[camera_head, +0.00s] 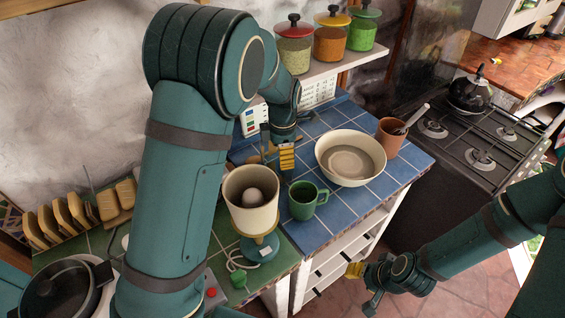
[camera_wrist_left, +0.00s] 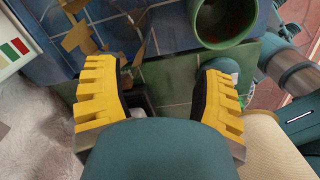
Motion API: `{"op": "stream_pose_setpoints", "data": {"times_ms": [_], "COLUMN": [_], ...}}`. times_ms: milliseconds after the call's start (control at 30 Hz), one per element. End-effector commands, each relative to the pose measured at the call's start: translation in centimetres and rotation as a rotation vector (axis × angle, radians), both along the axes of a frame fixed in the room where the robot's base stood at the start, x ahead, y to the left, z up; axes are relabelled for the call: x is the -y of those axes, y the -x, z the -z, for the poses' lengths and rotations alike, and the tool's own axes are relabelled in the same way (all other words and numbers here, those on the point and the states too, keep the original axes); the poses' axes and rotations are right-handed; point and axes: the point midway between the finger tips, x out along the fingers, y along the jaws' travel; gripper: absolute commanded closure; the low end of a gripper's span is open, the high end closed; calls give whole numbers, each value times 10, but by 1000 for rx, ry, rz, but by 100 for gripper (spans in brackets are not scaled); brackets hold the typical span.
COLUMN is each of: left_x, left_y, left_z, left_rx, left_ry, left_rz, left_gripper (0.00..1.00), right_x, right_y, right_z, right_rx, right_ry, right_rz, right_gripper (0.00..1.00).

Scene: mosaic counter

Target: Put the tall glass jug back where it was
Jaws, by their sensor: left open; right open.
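I cannot make out a tall glass jug in either view; my left arm hides part of the counter in the head view. My left gripper (camera_head: 276,151) is over the back of the blue-tiled counter (camera_head: 315,218), left of a cream bowl (camera_head: 350,158). My right gripper (camera_head: 362,287) is open and empty, low beside the counter above the floor.
A cream-topped teal appliance (camera_head: 262,248) holding a pale round thing stands left of the mug. A terracotta pot (camera_head: 391,138) is at the right. Lidded jars (camera_head: 331,42) stand on the shelf above. A stove (camera_head: 450,150) is further right. A pan (camera_head: 62,292) sits at lower left.

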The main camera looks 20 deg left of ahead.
Motion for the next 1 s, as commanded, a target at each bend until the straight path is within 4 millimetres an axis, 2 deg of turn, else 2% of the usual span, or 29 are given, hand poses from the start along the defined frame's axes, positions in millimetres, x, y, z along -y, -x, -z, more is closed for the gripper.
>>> {"op": "stream_pose_setpoints", "data": {"times_ms": [100,333,500,1000], "left_x": [1,1,0,1], "left_y": [0,1,2,2], "left_z": [-25,-54,-60,-60], "left_rx": [4,1,0,-1], "left_ry": [0,0,-1,0], "left_rz": [1,0,-1,0], "left_gripper": [31,31,31,31], "right_x": [0,0,0,0], "right_y": [0,0,0,0], "right_z": [-2,-4,-4,-4], "right_rx": [0,0,0,-1], "right_ry": [0,0,0,0], "right_rz": [0,-1,-1,-1], "right_gripper": [53,53,53,53]}}
